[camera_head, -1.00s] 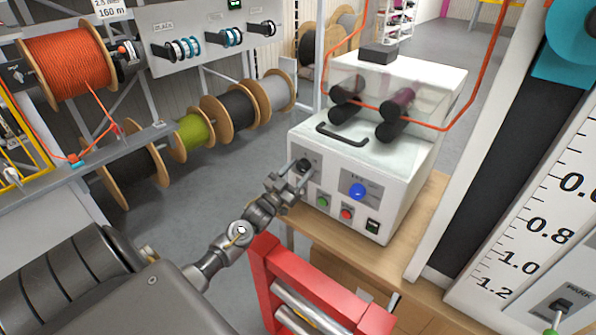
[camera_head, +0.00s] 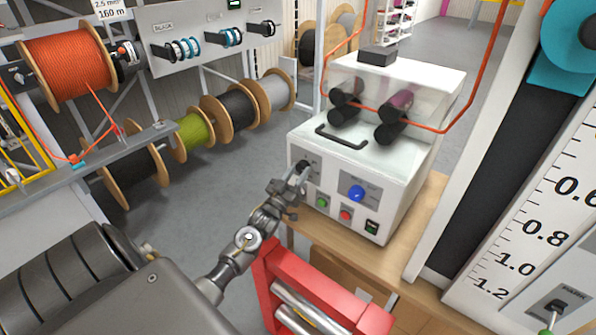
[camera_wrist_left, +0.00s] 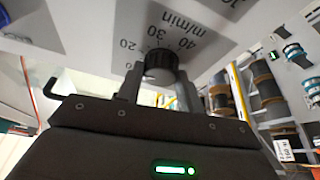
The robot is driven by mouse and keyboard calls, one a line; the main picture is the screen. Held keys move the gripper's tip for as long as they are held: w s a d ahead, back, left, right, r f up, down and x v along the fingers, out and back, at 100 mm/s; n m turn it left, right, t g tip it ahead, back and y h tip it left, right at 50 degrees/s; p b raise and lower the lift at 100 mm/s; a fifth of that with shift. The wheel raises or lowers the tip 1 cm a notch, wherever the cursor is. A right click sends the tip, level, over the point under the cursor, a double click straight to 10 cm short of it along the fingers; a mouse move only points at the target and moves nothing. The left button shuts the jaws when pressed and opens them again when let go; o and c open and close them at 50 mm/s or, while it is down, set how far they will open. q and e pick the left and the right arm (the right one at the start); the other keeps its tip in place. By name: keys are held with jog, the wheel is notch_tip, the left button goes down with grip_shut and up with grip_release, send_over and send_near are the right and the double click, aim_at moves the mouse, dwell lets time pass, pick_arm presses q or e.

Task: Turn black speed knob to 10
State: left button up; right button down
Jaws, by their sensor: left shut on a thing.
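The black speed knob (camera_wrist_left: 160,65) is on the front panel of the white machine (camera_head: 333,188), at its upper left. In the left wrist view it sits between the fingers of my left gripper (camera_wrist_left: 157,82), in front of a printed dial in m/min with marks such as 20, 30 and 40. My left gripper (camera_head: 302,174) also shows in the head view at the panel, shut on the knob. The knob is partly hidden there by the fingers. The knob's pointer cannot be made out. My right gripper is not in view.
A red frame with metal rollers (camera_head: 310,310) stands close below my left arm. Cable reels (camera_head: 240,112) line the left.

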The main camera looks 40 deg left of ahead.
pick_arm(q)
jog(key=n+y+p, duration=0.1)
jog(key=n, duration=0.2)
jog(key=n+g+y, duration=0.1)
jog(key=n+y, duration=0.1)
jog(key=shift+d+r+n+p, duration=0.1)
jog(key=shift+r+n+p, duration=0.05)
jog(key=shift+n+p, duration=0.25)
jog(key=shift+n+g+y+p, duration=0.3)
jog(key=shift+n+y+p, duration=0.15)
jog(key=shift+n, duration=0.65)
jog(key=o, duration=1)
